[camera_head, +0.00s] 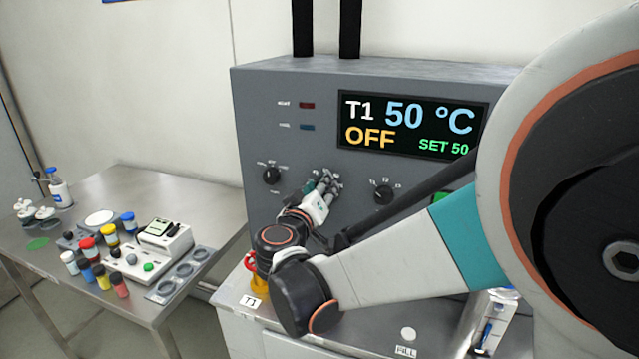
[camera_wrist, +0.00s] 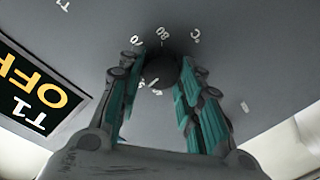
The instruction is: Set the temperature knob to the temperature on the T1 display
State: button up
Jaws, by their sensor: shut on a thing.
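The T1 display (camera_head: 413,124) on the grey panel reads T1 50 °C, with OFF in orange and SET 50 in green. It also shows rotated in the wrist view (camera_wrist: 32,92), where OFF is partly readable. The round dark temperature knob (camera_wrist: 160,68) is in the upper middle of the wrist view, with 70, 80 and °C printed around it. My gripper (camera_head: 328,186) reaches to the panel below the display's left edge. Its teal-padded fingers (camera_wrist: 158,80) are shut on the knob from both sides. In the head view my gripper hides the knob; I cannot read its pointer.
One dark knob (camera_head: 271,175) sits left of my gripper and another (camera_head: 384,195) sits to its right. A green button (camera_head: 440,196) is partly hidden by my arm. A steel side table (camera_head: 125,195) at left holds several small bottles and a device.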

jog(key=shift+s+f+m, duration=0.1)
jog(key=shift+m, duration=0.2)
jog(key=o, duration=1.1)
jog(key=shift+c, duration=0.2)
